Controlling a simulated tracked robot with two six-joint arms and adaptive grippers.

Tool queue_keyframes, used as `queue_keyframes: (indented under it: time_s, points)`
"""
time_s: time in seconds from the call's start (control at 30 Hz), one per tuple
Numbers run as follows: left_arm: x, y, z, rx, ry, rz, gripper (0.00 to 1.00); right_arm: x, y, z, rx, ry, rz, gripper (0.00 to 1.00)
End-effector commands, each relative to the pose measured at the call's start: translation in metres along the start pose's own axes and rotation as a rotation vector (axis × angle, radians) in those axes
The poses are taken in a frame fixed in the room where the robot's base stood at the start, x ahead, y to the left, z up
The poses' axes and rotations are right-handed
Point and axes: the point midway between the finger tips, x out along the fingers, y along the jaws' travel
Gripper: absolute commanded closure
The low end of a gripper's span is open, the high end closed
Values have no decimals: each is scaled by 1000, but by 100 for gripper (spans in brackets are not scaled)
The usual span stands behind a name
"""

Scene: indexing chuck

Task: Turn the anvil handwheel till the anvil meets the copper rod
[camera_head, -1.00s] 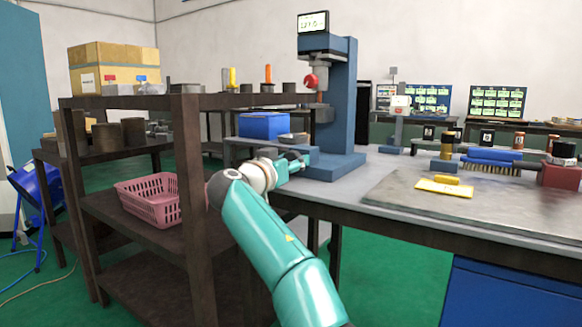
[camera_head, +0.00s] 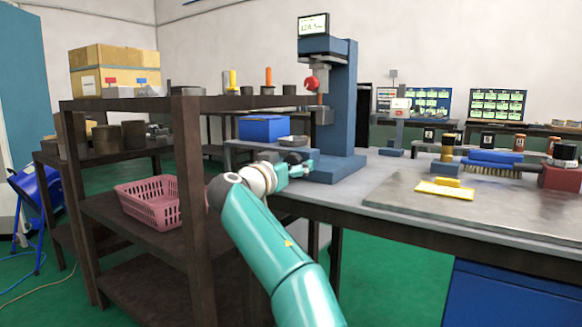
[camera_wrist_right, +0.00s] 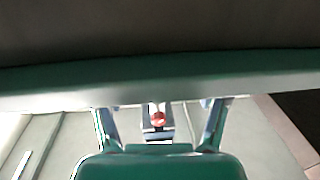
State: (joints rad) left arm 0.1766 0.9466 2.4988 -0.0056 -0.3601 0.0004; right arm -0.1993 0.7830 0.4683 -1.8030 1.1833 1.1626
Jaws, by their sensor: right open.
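A blue column machine (camera_head: 342,110) with a small display (camera_head: 313,24) on top stands on the bench's left end. A red round part (camera_head: 312,84) sits on its front, and a small orange piece shows just below it. I cannot tell for sure whether that piece is the copper rod. The anvil and its handwheel are not clearly identifiable. My right gripper (camera_head: 300,163) is in front of the machine's base, low and left of the column. In the right wrist view it is open (camera_wrist_right: 160,105), with a red-tipped part (camera_wrist_right: 158,118) seen between its fingers, apparently farther off. My left gripper is out of view.
A brown shelf rack (camera_head: 186,140) stands close left of my right arm, holding a pink basket (camera_head: 150,204). A blue bin (camera_head: 264,127) and a round grey dish (camera_head: 293,140) are near the gripper.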

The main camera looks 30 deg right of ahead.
Motion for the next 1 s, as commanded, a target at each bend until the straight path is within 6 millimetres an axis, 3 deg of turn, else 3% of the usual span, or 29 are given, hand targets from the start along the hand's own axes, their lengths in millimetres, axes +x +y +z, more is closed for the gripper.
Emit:
queue_keyframes:
  time_s: [0.27, 0.47, 0.8, 1.0]
  points:
    - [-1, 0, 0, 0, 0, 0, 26, -6, 0, -2, 0, 1, -1, 26]
    - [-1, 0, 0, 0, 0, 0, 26, -25, 0, -2, -1, 1, -3, 26]
    - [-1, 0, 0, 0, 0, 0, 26, -90, -1, 0, -1, 1, -4, 26]
    - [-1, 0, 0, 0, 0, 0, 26, -114, 0, 1, 0, 0, -1, 26]
